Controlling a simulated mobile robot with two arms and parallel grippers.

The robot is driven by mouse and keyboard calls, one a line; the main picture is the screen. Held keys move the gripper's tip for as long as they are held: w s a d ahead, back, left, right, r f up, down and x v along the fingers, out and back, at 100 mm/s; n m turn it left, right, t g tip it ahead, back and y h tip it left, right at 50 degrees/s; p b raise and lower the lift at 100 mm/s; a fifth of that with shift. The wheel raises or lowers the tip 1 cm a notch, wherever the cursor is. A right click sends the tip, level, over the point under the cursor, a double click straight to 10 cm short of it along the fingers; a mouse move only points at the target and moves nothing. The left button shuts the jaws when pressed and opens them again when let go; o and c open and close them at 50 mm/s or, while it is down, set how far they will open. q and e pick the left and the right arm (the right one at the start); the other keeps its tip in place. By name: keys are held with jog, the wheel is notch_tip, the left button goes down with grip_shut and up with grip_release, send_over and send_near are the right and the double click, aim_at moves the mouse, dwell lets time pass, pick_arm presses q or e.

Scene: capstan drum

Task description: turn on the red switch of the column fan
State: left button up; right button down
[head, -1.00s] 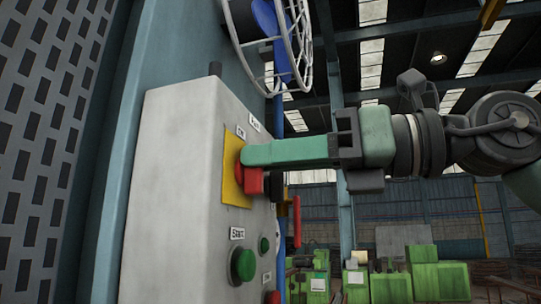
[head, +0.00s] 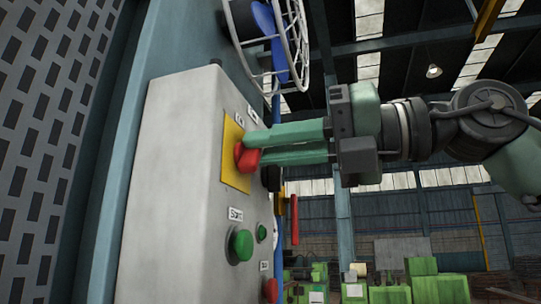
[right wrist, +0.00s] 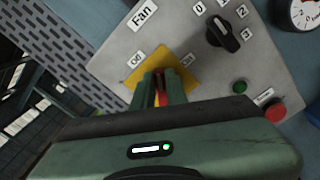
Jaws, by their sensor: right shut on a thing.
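The red switch (head: 243,158) sits on a yellow plate (head: 233,180) on the grey control box (head: 175,170). My right gripper (head: 252,149) comes in from the right with its fingertips on the switch, and the fingers are shut on it. In the right wrist view a strip of red switch (right wrist: 160,84) shows between the two green fingers, in front of the yellow plate (right wrist: 176,62). The label "Fan" (right wrist: 143,13) is above the plate. The fingers hide much of the switch. My left gripper is not in view.
Below the switch are a green start button (head: 241,245) and a red button (head: 270,290). A black selector knob (right wrist: 223,34) is on the same panel. A caged fan (head: 285,40) hangs above the box. Open hall lies to the right.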

jog(key=shift+w+d+f+m+b, duration=0.15)
jog(key=shift+m+b, duration=0.6)
jog(key=shift+m, duration=1.1)
jog(key=shift+w+a+f+m+b, duration=0.15)
jog(key=shift+m+b, duration=0.55)
jog(key=shift+m, duration=1.1)
jog(key=shift+d+f+m+b, duration=0.1)
jog(key=shift+f+m+b, duration=0.15)
jog(key=shift+m+b, duration=1.05)
jog(key=shift+m+p, duration=0.55)
jog(key=shift+m, duration=0.1)
jog(key=c, duration=1.4)
grip_release()
jog(key=shift+c, duration=0.2)
